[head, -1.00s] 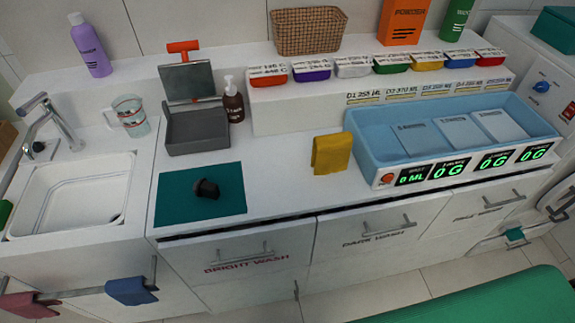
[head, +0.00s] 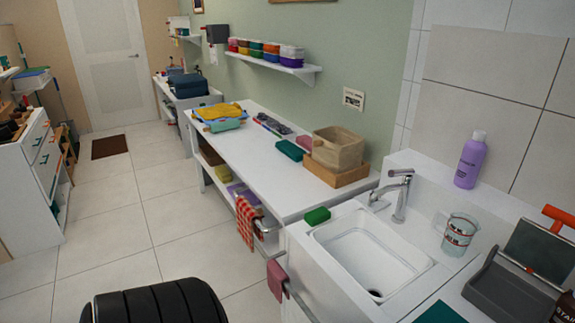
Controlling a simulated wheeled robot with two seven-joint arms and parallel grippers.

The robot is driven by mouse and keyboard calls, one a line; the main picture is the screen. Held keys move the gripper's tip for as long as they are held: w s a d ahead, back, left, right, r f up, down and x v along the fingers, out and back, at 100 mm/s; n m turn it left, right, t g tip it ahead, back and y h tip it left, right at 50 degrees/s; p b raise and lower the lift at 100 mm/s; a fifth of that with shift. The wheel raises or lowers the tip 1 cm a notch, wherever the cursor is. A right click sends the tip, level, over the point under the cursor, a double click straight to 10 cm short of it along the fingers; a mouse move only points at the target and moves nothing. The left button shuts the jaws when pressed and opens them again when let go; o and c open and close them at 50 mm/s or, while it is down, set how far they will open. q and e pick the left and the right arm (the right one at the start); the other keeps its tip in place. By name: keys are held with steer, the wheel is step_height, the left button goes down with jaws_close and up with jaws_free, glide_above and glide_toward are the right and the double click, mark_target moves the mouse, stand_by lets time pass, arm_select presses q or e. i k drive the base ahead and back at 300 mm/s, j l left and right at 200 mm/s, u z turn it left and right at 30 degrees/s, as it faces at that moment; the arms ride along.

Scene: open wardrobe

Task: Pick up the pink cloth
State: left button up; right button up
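A dull pink cloth (head: 276,281) hangs over the rail on the front of the sink cabinet, below and left of the white sink (head: 350,285). It is small in the view, and its lower end hangs free. Neither of my grippers is in view, so nothing is seen touching the cloth.
A red checked cloth (head: 246,222) hangs from the white table's front rail. A green sponge (head: 317,216) sits at the sink's left corner. Tiled floor (head: 165,222) is open left of the table. A black ribbed shape at the bottom is unclear.

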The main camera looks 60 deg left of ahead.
mark_target(276, 274)
steer(key=u, duration=1.9)
